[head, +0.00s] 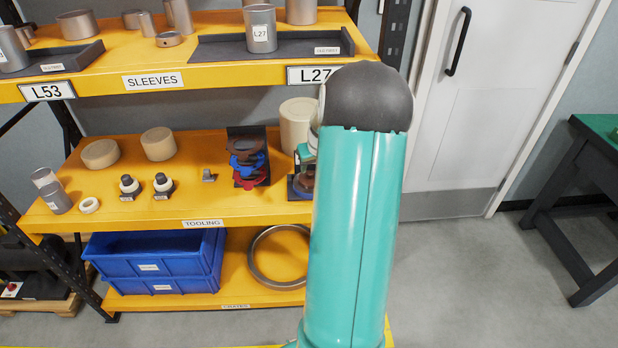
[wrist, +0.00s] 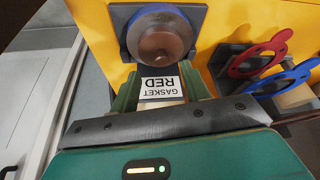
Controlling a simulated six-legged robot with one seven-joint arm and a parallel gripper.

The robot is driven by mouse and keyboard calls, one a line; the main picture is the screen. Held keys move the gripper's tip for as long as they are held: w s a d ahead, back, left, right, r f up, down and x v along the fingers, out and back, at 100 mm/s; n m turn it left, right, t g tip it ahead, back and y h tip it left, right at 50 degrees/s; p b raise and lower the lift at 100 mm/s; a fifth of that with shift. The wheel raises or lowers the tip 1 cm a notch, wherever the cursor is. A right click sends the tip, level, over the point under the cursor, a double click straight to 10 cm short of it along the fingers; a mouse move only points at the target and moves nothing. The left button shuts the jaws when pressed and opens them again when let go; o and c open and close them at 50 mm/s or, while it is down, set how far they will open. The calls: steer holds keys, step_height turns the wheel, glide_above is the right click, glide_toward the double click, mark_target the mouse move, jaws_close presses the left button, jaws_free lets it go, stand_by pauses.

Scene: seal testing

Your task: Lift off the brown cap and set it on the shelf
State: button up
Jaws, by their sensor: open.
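The brown cap (wrist: 160,46) is round and sits on a dark square base on the yellow shelf (wrist: 94,18), at the top middle of the wrist view. A bluish-grey rim shows around it. In the head view a brown piece (head: 305,180) just left of my arm seems to be the same cap, partly hidden. My gripper (wrist: 162,86) is open, with its green fingers spread on the near side of the cap. A white GASKET RED label (wrist: 160,84) shows between the fingers. I cannot tell whether the fingertips touch anything.
Red (wrist: 258,55) and blue (wrist: 290,77) gaskets stand close on the right in the wrist view. In the head view, a cream cylinder (head: 297,122) is behind the cap area. Bare yellow shelf (head: 205,200) lies left. An upper shelf (head: 225,72) overhangs.

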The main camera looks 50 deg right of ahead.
mark_target(310, 172)
steer(key=shift+w+x, duration=0.1)
steer(key=shift+x, duration=1.05)
steer(key=shift+w+x, duration=0.15)
steer(key=shift+x, duration=1)
steer(key=shift+r, duration=0.1)
steer(key=shift+c, duration=0.2)
jaws_close()
steer(key=shift+r, duration=0.15)
steer(key=shift+d+r, duration=0.1)
steer(key=shift+r, duration=0.55)
steer(key=s+a+r, duration=0.2)
steer(key=a+r, duration=0.3)
steer(key=a, duration=0.1)
steer(key=s+a+r, duration=0.2)
steer(key=a+r, duration=0.4)
steer(key=a, duration=0.1)
steer(key=shift+s+a+r, duration=0.2)
steer(key=shift+s, duration=0.05)
